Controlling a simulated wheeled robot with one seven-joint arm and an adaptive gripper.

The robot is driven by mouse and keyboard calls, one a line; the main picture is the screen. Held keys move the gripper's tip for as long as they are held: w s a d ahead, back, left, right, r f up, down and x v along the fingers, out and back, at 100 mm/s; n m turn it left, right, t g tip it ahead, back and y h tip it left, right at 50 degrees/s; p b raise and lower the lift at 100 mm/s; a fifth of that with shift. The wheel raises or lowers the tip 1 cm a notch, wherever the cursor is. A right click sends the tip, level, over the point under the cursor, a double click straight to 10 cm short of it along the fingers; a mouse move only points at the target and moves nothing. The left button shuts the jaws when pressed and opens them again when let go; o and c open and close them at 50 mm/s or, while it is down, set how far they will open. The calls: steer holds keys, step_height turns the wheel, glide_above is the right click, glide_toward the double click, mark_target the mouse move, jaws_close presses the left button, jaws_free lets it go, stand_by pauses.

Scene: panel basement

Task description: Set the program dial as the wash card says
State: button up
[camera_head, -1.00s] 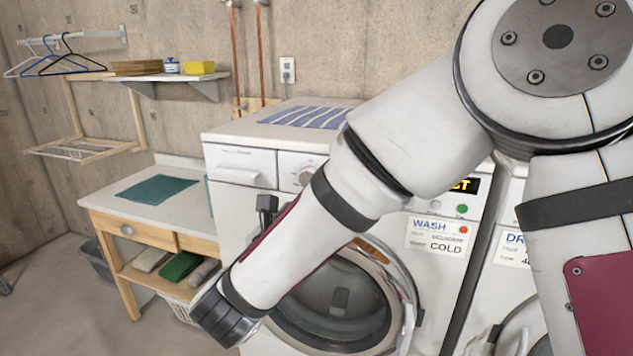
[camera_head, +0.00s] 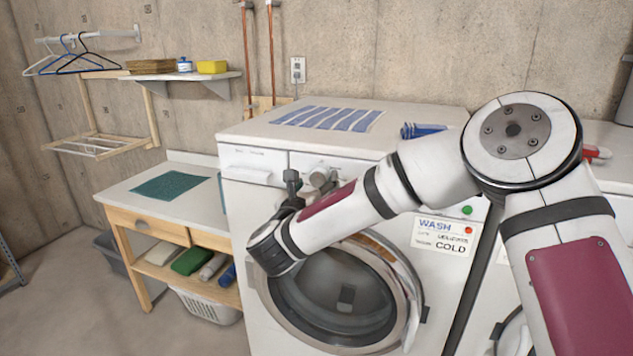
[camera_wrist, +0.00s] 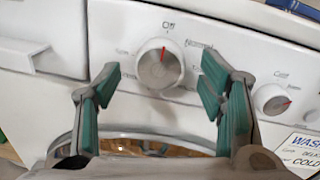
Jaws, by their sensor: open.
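The program dial (camera_wrist: 158,66) is a round silver knob on the washer's white front panel in the wrist view. Its red mark points up near "Off", with "Normal" to the upper right. Other labels around it are too blurred to read. My gripper (camera_wrist: 160,88) is open, its green-padded fingers on either side of and just below the dial, not closed on it. In the head view my gripper (camera_head: 307,184) is in front of the panel and partly hides the dial. The wash card (camera_head: 441,237) reads "WASH", a blurred line, and "COLD"; part of it also shows in the wrist view (camera_wrist: 300,150).
A second, smaller knob (camera_wrist: 272,99) with a red mark sits right of the dial, marked "Cold" on top. The washer's round door (camera_head: 345,295) is below. A detergent drawer (camera_head: 252,165) is at left. A striped cloth (camera_head: 325,118) lies on the washer top.

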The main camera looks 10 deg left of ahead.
steer(key=shift+w+d, duration=0.1)
steer(key=shift+w, duration=0.55)
steer(key=c, duration=1.2)
steer(key=shift+o, duration=0.2)
